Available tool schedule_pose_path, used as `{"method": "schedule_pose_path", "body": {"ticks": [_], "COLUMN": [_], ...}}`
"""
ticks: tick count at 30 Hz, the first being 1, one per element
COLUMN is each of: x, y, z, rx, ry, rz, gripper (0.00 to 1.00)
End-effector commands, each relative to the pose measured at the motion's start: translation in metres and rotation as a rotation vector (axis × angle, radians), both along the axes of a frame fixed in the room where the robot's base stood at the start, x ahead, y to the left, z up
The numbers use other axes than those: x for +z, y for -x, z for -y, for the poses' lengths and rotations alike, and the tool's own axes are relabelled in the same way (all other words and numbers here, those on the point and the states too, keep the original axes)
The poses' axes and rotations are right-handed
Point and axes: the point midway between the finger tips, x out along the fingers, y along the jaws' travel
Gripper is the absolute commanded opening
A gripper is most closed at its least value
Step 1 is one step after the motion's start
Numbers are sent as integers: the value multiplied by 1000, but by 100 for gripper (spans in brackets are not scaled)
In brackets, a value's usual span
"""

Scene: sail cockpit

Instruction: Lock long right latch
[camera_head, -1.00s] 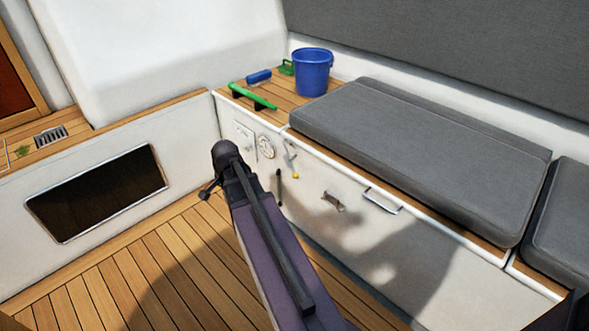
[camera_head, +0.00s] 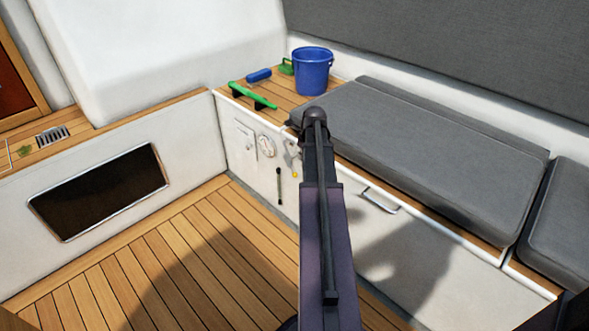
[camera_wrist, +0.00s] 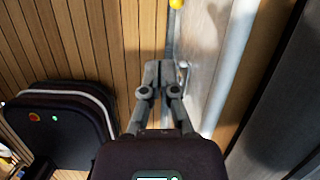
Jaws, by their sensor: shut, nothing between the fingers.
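My gripper (camera_wrist: 164,68) is shut and empty in the wrist view, its fingertips together in front of the white locker side. A thin metal piece (camera_wrist: 184,70) shows just right of the fingertips; it looks like a latch or handle, and I cannot tell whether they touch. In the head view my arm hides the gripper and the middle of the white locker front. A metal handle or latch (camera_head: 380,200) sits on that front, right of my arm. I cannot tell for certain which fitting is the long right latch.
The white front also carries a dark upright bar (camera_head: 279,185), a round fitting (camera_head: 266,146) and a yellow knob (camera_head: 295,174). Above are a grey cushion (camera_head: 430,150), blue bucket (camera_head: 313,72) and green-handled tool (camera_head: 252,95). The wooden floor (camera_head: 150,260) is clear at left.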

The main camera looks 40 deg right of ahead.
Motion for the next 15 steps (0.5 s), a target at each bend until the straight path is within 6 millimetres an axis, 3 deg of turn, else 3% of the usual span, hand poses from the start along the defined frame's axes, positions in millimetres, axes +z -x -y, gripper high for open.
{"method": "schedule_pose_path", "body": {"ticks": [6, 15], "x": [1, 1], "y": [7, 7], "z": [17, 17], "rx": [-93, -98], "ry": [-19, -20], "rz": [8, 9], "gripper": [0, 0]}}
